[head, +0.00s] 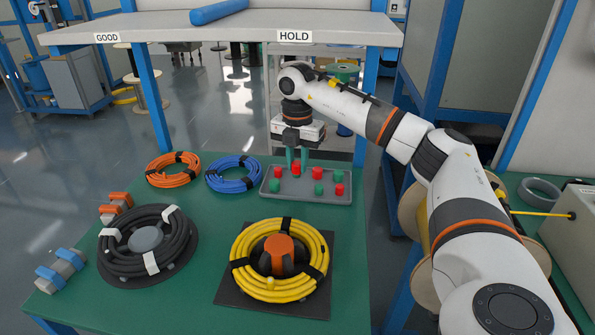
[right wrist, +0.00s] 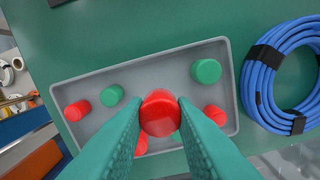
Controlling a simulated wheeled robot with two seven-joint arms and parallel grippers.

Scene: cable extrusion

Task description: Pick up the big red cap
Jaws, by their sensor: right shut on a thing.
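The big red cap (right wrist: 160,113) is between the two green fingers of my right gripper (right wrist: 158,118) in the right wrist view, and the fingers touch it on both sides. In the head view the red cap (head: 296,168) shows at the tips of my right gripper (head: 297,160), over the grey tray (head: 310,199). I cannot tell how far it is above the tray floor. My left gripper is not in view.
The tray also holds smaller red and green caps, such as a green one (right wrist: 206,71) and a red one (right wrist: 77,110). A blue cable coil (head: 233,174) lies beside the tray. Yellow (head: 245,271) and black (head: 122,262) coils lie nearer. A shelf (head: 230,27) spans the back.

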